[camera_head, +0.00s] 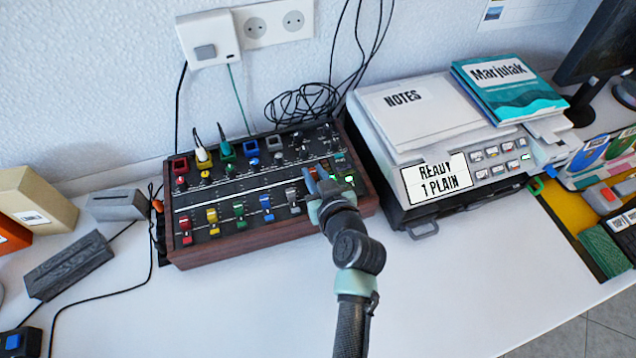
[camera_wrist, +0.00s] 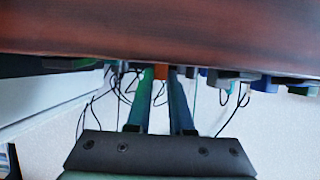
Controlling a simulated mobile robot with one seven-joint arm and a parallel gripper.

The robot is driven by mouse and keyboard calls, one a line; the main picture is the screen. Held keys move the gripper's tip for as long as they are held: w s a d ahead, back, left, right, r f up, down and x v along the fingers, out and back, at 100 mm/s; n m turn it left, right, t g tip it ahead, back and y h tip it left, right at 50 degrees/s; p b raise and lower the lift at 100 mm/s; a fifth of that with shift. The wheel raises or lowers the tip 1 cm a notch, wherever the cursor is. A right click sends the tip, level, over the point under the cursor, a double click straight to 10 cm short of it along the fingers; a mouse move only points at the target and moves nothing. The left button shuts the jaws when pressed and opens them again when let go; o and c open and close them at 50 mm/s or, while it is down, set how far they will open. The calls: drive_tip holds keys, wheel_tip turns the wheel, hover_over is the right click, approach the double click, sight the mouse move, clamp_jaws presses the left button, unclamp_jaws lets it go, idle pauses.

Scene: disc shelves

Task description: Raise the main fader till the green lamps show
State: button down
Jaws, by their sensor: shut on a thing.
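The mixer (camera_head: 222,250) is a black panel in a dark wooden case on the white desk. Coloured fader caps line its front half: red (camera_head: 185,223), yellow (camera_head: 212,215), green, blue and grey. My gripper (camera_head: 318,180) reaches over the panel's right part. In the wrist view its two teal fingers (camera_wrist: 161,82) are shut on an orange fader cap (camera_wrist: 160,72), likely the main fader. In the head view my gripper largely hides that cap. A small green spot (camera_head: 349,179) shows right of my gripper; whether it is a lit lamp I cannot tell.
A printer (camera_head: 440,180) with notes and a book on top stands close right of the mixer. Black cables (camera_head: 305,103) coil behind. A grey block (camera_head: 68,267) and loose cables lie left. The desk in front is clear.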

drive_tip(key=c, duration=0.8)
unclamp_jaws()
drive_tip(key=shift+s, duration=0.1)
drive_tip(key=v, duration=1.3)
drive_tip(key=shift+r, duration=0.15)
